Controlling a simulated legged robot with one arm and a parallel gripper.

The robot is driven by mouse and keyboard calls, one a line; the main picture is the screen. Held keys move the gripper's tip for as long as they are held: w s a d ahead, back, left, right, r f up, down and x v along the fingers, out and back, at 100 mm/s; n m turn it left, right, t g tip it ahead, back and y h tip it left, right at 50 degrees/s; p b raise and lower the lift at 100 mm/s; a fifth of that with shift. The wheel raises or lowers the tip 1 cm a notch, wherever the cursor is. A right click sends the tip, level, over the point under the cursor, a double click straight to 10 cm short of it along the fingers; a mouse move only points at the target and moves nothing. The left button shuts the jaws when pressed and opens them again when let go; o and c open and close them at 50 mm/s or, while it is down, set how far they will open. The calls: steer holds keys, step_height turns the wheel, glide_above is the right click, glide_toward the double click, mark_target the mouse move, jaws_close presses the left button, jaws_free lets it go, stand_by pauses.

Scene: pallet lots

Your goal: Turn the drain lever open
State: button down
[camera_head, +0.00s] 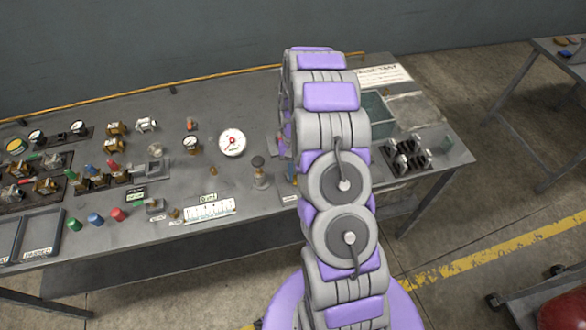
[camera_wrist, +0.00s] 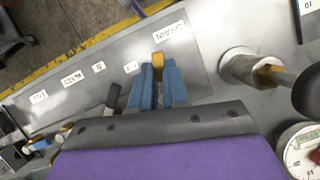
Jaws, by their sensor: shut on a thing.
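The drain lever (camera_wrist: 158,61) shows as a small yellow-orange piece between my fingertips in the wrist view, near the white DRAIN label (camera_wrist: 170,32). My gripper (camera_wrist: 158,78) has blue fingers and is shut on the lever. The fingers cover most of the lever, so its angle and its valve body cannot be told.
A post with a brass stem and dark knob (camera_wrist: 238,64) stands close right of the fingers in the wrist view. A round gauge (camera_head: 232,143), a black rack (camera_head: 408,157) and a teal bin (camera_head: 376,112) share the bench (camera_head: 235,98). The bench's front edge is near.

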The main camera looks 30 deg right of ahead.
steer(key=shift+s+d+n+h+p, duration=0.15)
steer(key=shift+n+h+p, duration=0.1)
steer(key=shift+n, duration=0.45)
steer(key=shift+d+n+h+p, duration=0.15)
steer(key=shift+n+h, duration=0.1)
steer(key=shift+n, duration=0.45)
steer(key=c, duration=1.1)
jaws_free()
steer(key=shift+r, duration=0.1)
steer(key=v, duration=0.5)
steer(key=p+v, duration=0.1)
steer(key=v, duration=1.1)
steer(key=shift+w+d, duration=0.1)
steer(key=shift+w, duration=0.3)
